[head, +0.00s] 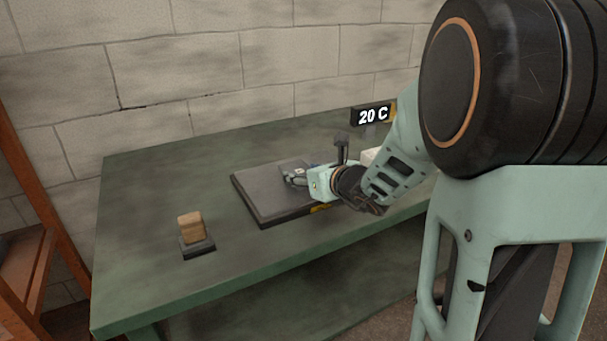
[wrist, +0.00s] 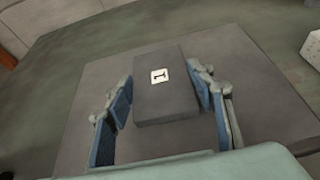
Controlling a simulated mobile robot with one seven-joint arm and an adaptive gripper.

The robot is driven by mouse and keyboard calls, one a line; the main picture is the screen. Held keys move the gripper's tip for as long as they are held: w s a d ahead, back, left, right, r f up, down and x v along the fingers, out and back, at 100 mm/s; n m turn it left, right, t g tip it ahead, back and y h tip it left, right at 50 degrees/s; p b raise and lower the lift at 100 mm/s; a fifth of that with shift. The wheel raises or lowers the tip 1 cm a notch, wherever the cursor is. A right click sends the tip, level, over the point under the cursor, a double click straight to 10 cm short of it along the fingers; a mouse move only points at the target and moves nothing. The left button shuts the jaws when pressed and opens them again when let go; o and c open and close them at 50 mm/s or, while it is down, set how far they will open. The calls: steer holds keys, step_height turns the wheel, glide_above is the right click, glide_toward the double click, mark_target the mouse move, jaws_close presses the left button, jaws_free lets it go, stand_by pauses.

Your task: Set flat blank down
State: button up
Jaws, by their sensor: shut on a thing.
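The flat blank (wrist: 165,100), a dark grey block with a white label marked "1", sits between the blue finger pads of my gripper (wrist: 163,106) in the wrist view. My gripper is shut on it. In the head view my gripper (head: 290,176) is over the wide dark grey plate (head: 262,204) on the bench, and its fingers partly hide the blank there. The plate also shows below the blank in the wrist view (wrist: 85,80). I cannot tell whether the blank touches the plate or hangs just above it.
The green bench (head: 140,262) has free room at its left and front. A tan block (head: 190,227) stands on a small dark base at the left. A "20 C" display (head: 372,116) and a pale block (head: 370,156) are behind my wrist. An orange-brown frame (head: 38,190) stands left.

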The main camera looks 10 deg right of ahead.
steer(key=o, duration=1.3)
steer(key=shift+r+p, duration=0.2)
steer(key=shift+p, duration=0.15)
steer(key=p+v, duration=0.4)
steer(key=v, duration=0.8)
steer(key=shift+f, duration=0.1)
